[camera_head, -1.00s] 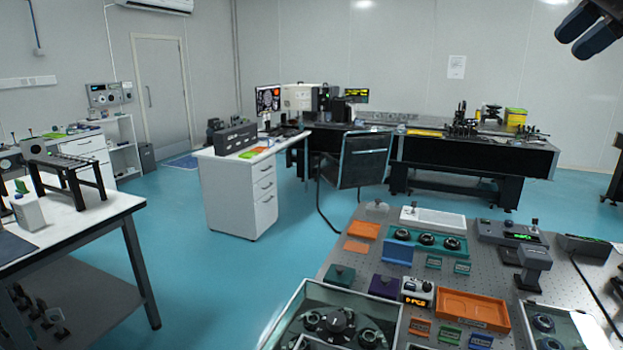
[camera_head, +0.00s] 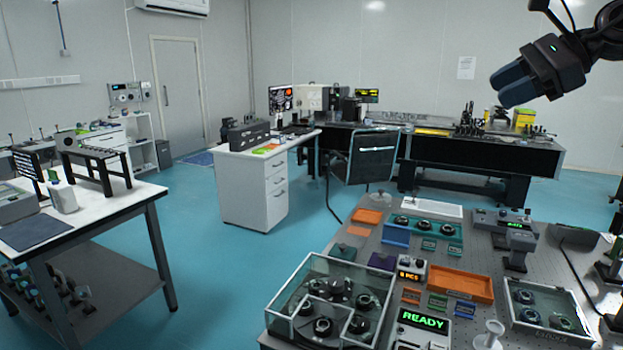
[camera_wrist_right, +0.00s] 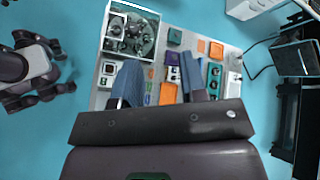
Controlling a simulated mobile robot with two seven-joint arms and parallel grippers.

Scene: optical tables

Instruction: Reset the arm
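My right gripper (camera_head: 514,84) is raised in the upper right of the head view, above the far right of the perforated optical table (camera_head: 455,262). In the right wrist view, its two blue-grey fingers (camera_wrist_right: 160,84) stand apart with nothing held between them. The wrist view looks down past the fingers at the table top, with the table items well below. My left gripper does not show in the head view. A dark jointed body with a pale top, which I cannot identify for certain, shows at the left of the wrist view.
The optical table holds a glass-walled case (camera_head: 287,296), an orange tray (camera_head: 460,282), a READY display (camera_head: 423,320) and a second glass case (camera_head: 548,309). A white workbench (camera_head: 105,205) stands left. A chair (camera_head: 370,160) stands beyond the table. Blue floor lies open between.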

